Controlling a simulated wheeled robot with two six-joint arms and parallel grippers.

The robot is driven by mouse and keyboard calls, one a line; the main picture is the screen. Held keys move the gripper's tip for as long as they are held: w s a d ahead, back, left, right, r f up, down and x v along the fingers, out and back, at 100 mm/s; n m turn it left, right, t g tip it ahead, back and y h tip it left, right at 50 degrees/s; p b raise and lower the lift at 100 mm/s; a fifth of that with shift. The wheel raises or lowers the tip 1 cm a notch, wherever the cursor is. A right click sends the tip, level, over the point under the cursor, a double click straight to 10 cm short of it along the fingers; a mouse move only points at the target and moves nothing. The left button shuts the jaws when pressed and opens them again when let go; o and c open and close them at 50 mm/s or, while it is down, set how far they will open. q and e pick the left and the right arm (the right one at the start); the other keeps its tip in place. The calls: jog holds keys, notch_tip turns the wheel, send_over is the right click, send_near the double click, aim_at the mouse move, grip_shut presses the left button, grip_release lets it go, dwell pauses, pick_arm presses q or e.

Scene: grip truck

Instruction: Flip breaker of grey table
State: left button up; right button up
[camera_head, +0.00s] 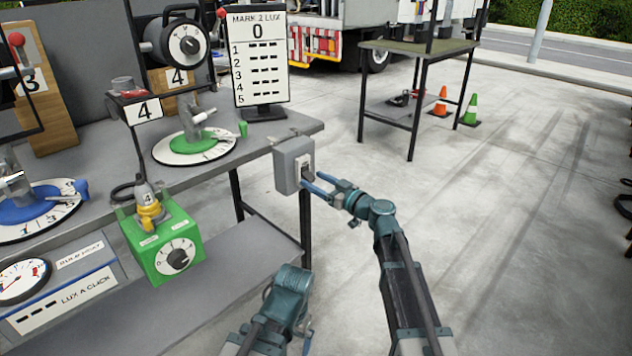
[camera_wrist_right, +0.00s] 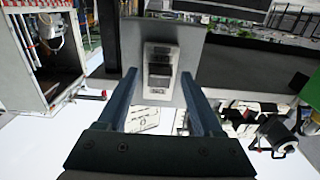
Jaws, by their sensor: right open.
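The breaker (camera_head: 294,165) is a grey box with a switch on its face, fixed at the front right corner of the grey table (camera_head: 262,136). In the right wrist view the breaker's switch (camera_wrist_right: 160,65) shows between my two fingers. My right gripper (camera_head: 312,184) is open, with its fingertips close in front of the breaker's lower part. I cannot tell whether they touch it. It also shows in the right wrist view (camera_wrist_right: 158,88). My left arm shows low in the head view, but its gripper fingers cannot be made out.

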aim_at(307, 172)
jog(key=shift+w+a, duration=0.15)
grip_shut()
jog(key=shift+r+p, duration=0.35)
jog(key=shift+p, duration=0.3)
jog(key=r+g+h+p, duration=0.1)
jog(key=g+h+p, duration=0.1)
jog(key=p, duration=0.4)
jog(key=r+g+h+p, duration=0.1)
jog(key=g+h+p, duration=0.1)
jog(key=p, duration=0.5)
jog(key=r+g+h+p, duration=0.2)
jog(key=p, duration=0.4)
jog(key=shift+w+a+r+g+h, duration=0.1)
jog(key=shift+w+a+g+h, duration=0.15)
jog(key=shift+w+g+h, duration=0.1)
jog(key=shift+w+a+g+h+p, duration=0.15)
jog(key=shift+g+h+p, duration=0.5)
jog(key=shift+p, duration=0.85)
